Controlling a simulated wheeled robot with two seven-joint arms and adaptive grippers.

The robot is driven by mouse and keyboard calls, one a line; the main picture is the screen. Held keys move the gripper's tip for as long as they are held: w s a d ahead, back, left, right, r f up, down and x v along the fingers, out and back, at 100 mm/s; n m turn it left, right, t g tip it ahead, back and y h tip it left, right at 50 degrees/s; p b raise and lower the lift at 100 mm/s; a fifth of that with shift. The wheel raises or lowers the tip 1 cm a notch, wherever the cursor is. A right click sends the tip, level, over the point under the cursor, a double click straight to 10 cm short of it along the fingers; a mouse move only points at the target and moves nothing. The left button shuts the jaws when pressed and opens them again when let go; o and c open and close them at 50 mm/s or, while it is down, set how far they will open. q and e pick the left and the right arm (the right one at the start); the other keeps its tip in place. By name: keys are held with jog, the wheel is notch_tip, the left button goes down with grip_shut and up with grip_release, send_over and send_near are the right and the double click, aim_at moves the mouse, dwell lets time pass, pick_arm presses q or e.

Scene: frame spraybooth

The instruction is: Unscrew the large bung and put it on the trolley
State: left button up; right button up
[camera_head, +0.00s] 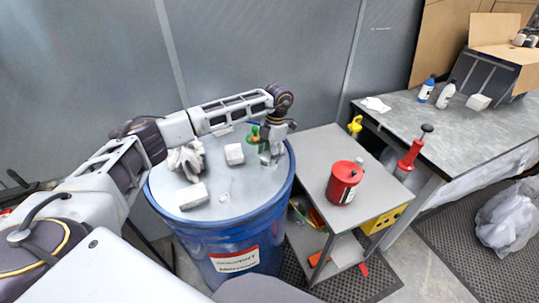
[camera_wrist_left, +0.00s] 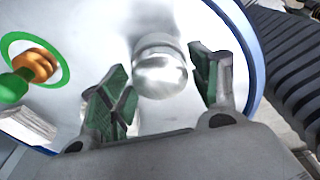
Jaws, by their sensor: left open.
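The blue drum (camera_head: 225,230) has a pale grey lid. In the left wrist view, a shiny rounded metal piece (camera_wrist_left: 160,72), which looks like the large bung, stands near the lid's edge. My left gripper (camera_head: 270,158) is open over the right side of the lid. In the wrist view its green-padded fingers are on either side of the metal piece; I cannot tell whether they touch it. In the head view the gripper mostly hides this piece. The grey trolley (camera_head: 318,150) stands right of the drum. My right gripper is not in view.
A red can (camera_head: 344,182) stands on the trolley, whose back-left top is clear. A green and orange fitting (camera_head: 254,136) is on the lid, with a crumpled cloth (camera_head: 187,158) and white blocks (camera_head: 193,196).

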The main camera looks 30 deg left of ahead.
pick_arm(q)
jog(key=shift+m+b, duration=0.35)
jog(key=shift+m, duration=1.15)
jog(key=c, duration=0.7)
jog(key=shift+o, duration=0.2)
jog(key=shift+s+f+n+p, duration=0.1)
jog(key=shift+n+p, duration=0.45)
jog(key=shift+n, duration=1.75)
